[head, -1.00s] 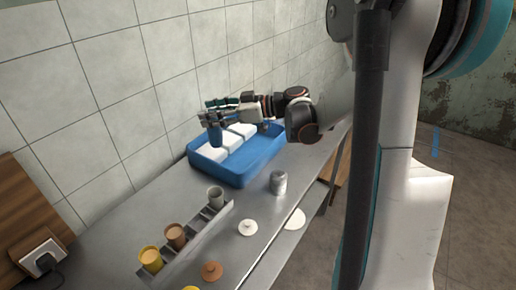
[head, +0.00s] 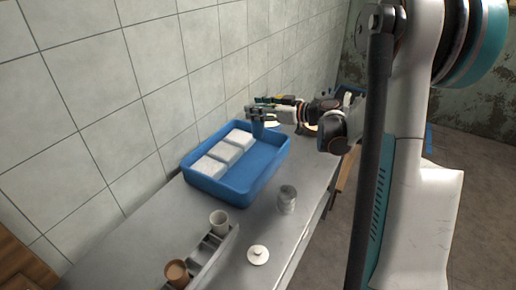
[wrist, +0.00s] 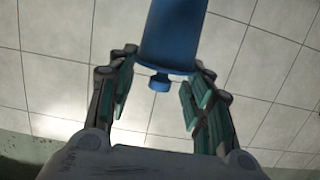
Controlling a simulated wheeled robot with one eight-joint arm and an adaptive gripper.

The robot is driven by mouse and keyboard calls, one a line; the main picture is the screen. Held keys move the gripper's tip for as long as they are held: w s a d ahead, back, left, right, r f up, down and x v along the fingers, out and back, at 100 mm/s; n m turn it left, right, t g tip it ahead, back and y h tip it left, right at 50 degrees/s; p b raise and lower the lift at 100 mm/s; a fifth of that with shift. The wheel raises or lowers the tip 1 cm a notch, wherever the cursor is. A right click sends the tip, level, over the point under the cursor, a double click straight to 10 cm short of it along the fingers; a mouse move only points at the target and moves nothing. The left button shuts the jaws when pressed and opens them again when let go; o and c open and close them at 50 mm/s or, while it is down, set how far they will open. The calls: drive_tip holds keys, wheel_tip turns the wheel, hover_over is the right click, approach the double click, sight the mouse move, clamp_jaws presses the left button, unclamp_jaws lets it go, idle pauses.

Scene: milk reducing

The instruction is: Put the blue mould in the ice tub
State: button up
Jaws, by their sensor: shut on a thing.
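My gripper (head: 262,107) is shut on the blue mould, a small blue cylinder. In the head view the mould (head: 258,129) hangs below the fingers, at the far end of the ice tub. In the wrist view the mould (wrist: 174,35) shows between the fingers of my gripper (wrist: 158,95), with a small blue knob towards the palm. The ice tub (head: 226,192) is a blue rectangular tray with white blocks along its wall side and bare floor on its right. I cannot tell whether the mould touches the tub.
A grey metal cup (head: 287,199) stands on the table right of the tub. A rack (head: 208,252) with a grey mould (head: 219,222) and a brown mould (head: 177,273) is in front. A pale lid (head: 258,255) lies beside it. The tiled wall (head: 120,150) runs along the left.

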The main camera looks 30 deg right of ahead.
wheel_tip(320, 180, down, 13)
drive_tip(key=b, duration=0.3)
drive_tip(key=shift+f+b, duration=0.15)
drive_tip(key=shift+b, duration=0.25)
drive_tip(key=shift+f, duration=0.15)
drive_tip(key=o, duration=1.4)
drive_tip(key=p+v, duration=0.2)
drive_tip(key=v, duration=1)
drive_tip(key=shift+s, duration=0.1)
